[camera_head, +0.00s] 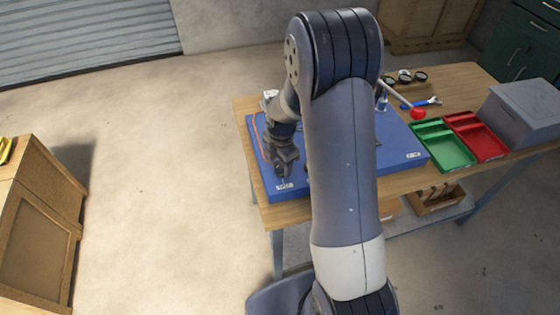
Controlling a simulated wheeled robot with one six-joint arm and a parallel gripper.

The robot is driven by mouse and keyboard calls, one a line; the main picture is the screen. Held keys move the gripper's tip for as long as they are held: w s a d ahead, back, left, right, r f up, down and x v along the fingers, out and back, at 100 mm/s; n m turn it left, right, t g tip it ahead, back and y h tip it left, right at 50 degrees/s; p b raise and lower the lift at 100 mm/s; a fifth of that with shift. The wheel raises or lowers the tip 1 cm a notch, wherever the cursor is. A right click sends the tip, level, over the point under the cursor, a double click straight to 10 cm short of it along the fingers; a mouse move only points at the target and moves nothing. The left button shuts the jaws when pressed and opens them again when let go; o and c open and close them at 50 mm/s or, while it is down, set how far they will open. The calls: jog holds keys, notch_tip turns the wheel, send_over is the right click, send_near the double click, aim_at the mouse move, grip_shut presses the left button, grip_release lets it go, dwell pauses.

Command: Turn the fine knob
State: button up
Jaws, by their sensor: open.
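My gripper (284,176) is open and points down over the front left corner of a blue panel (262,172) on a wooden table. A small white label (285,186) shows on the panel just below the jaws. The fine knob cannot be made out; my gripper or my arm may hide it. I cannot tell whether the jaws touch anything. My arm covers the middle of the panel. A second white label (412,156) is at the panel's right end.
A lever with a red ball (418,113) stands behind the panel, near a blue-handled wrench (420,102). A green tray (450,156), a red tray (489,148) and a grey box (520,118) stand right. A wooden crate (40,235) is at far left. Floor between is clear.

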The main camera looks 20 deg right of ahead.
jog(key=shift+c, duration=0.4)
jog(key=c, duration=0.9)
